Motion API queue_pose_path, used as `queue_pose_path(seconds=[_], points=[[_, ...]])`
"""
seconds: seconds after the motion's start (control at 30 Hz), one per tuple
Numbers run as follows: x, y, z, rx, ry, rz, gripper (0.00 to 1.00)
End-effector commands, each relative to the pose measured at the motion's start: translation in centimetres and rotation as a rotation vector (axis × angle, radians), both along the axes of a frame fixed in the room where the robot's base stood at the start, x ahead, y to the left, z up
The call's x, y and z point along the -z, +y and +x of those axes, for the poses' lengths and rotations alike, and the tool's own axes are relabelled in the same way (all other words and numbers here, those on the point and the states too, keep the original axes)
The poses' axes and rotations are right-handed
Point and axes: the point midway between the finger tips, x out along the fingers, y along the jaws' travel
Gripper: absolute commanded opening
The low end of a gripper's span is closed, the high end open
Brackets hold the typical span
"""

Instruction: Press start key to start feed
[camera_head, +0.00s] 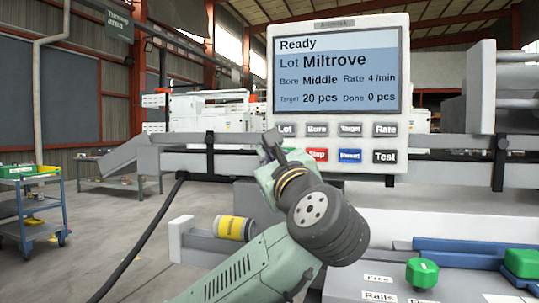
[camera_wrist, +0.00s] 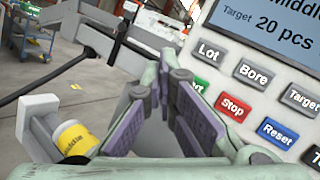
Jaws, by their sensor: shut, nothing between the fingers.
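The control panel (camera_head: 403,100) stands ahead, and its screen (camera_head: 336,70) reads Ready, Lot Miltrove, Bore Middle, Rate 4/min, Target 20 pcs, Done 0 pcs. The green start key is at the left of the lower key row. In the head view my gripper covers most of it. In the wrist view only the right part of the start key (camera_wrist: 198,85) shows, with the letters "rt", beside my right finger. My gripper (camera_wrist: 165,76) is shut and empty, its fingertips in front of the panel's left edge. I cannot tell whether they touch the key.
The red Stop key (camera_head: 317,155) is right beside the start key, followed by blue Reset (camera_head: 350,156) and Test (camera_head: 385,157). Lot, Bore, Target and Rate keys sit above. A yellow-labelled cylinder (camera_head: 235,228) lies below left. A green knob (camera_head: 422,273) stands at lower right.

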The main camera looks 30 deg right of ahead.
Motion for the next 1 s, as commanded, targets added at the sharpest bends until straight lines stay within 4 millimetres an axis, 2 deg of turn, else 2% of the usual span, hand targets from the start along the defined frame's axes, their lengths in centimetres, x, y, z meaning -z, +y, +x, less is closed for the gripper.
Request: queue_pose_path(seconds=[0.53, 1.0], points=[[-0.1, -0.4, 0.4, 0.000, 0.001, 0.000, 0.00], [-0.2, -5.0, 4.4, 0.000, 0.001, 0.001, 0.00]])
